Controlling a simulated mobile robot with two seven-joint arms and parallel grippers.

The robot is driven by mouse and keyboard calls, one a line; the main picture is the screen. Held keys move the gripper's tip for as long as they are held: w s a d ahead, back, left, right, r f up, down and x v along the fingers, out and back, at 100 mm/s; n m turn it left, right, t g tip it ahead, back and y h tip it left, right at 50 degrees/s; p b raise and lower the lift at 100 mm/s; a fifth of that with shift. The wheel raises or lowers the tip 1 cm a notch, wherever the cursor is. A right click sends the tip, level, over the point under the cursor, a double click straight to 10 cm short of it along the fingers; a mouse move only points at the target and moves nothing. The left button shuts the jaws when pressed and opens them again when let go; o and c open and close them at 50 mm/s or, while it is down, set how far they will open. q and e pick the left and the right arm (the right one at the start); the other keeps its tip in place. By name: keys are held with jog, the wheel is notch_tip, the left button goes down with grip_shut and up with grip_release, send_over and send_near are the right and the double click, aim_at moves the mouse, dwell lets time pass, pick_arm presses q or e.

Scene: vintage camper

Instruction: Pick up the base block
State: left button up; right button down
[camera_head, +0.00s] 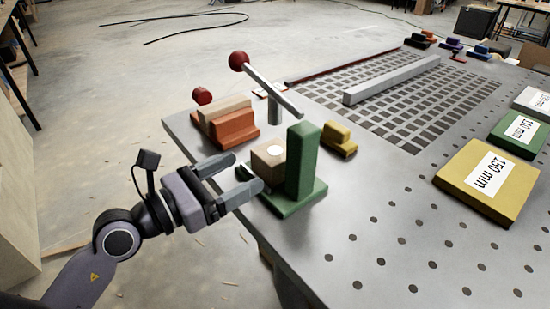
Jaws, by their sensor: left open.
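A tan block (268,165) with a white round mark on top sits at the left end of the metal table, against a green L-shaped fixture (303,160) with a tall upright. It is most likely the base block, though no label confirms this. My left gripper (248,173) comes in from the left, open, with its two fingers pointing at the tan block. The fingertips are close to the block's left side; I cannot tell whether they touch it. The block's lower right part is hidden by the green upright. My right gripper is not in view.
An orange and tan stepped piece (232,124), a red-knobbed lever (272,90) and a yellow stepped block (340,140) stand close by. The yellow 150 mm block (488,182) and green 110 mm block (519,134) lie at right. The perforated table front (400,240) is clear.

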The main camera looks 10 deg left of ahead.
aim_at(260, 160)
pick_arm(q)
jog(key=shift+p+x, duration=0.35)
jog(key=shift+x, duration=1.95)
jog(key=shift+r, duration=0.15)
jog(key=c, duration=0.8)
jog(key=shift+o, duration=0.2)
